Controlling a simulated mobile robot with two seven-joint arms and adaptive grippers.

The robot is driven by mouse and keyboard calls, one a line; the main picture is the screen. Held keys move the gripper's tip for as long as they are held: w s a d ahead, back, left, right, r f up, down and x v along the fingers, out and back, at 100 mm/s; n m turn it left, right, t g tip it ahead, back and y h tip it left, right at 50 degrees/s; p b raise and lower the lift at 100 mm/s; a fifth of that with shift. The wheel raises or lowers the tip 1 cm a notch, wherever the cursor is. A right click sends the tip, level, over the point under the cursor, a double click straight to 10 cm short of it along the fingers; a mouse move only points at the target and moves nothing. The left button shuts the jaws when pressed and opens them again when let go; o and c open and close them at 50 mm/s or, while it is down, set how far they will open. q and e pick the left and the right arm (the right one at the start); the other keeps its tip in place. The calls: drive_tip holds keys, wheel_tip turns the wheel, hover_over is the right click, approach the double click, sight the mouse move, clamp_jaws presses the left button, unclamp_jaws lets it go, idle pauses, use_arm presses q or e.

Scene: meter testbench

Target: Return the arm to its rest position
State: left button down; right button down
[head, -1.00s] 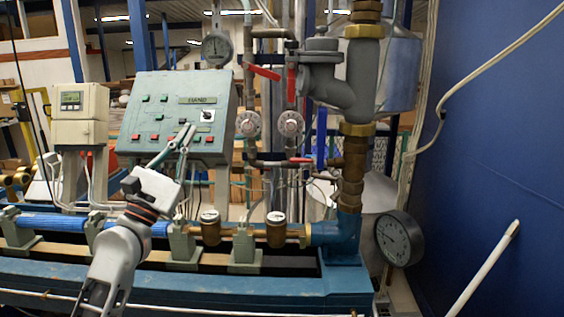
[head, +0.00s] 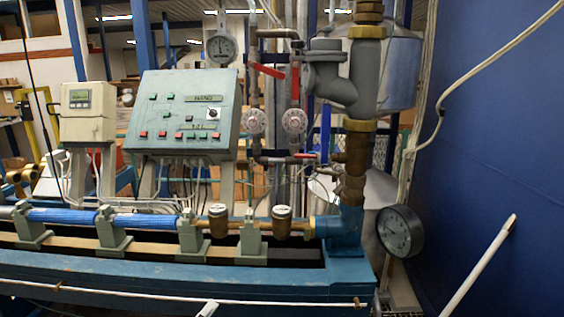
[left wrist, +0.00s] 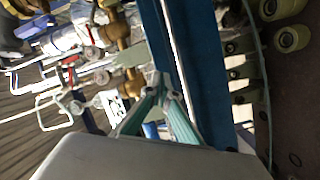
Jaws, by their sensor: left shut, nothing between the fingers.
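My left gripper (left wrist: 162,85) shows in the left wrist view, with its two greenish fingers shut and nothing between them. It hangs in the air, with the blue bench beam (left wrist: 205,60) and brass pipe parts behind it. In the head view, only a small pale tip (head: 208,308) shows at the bottom edge, just below the bench front; I cannot tell which part of my arm it is. My right gripper is in neither view.
The blue bench (head: 190,280) carries a pipe with brass meters (head: 218,220). Behind it stand a grey-green control panel (head: 185,115) and a meter box (head: 88,115). A tall valve pipe (head: 356,150) and a round gauge (head: 400,231) are at the right. The panel front is clear.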

use_arm(q)
drive_tip(key=s+a+f+m+g+y, duration=0.2)
drive_tip(key=s+f+m+g, duration=0.3)
drive_tip(key=s+f+m, duration=0.7)
drive_tip(key=s+f+y, duration=0.1)
drive_tip(key=s+f, duration=0.8)
drive_tip(key=s, duration=0.2)
drive_tip(key=shift+f+m+g, duration=0.3)
drive_tip(key=shift+f+m, duration=0.05)
drive_tip(key=shift+m, duration=0.05)
drive_tip(key=shift+w+a, duration=0.1)
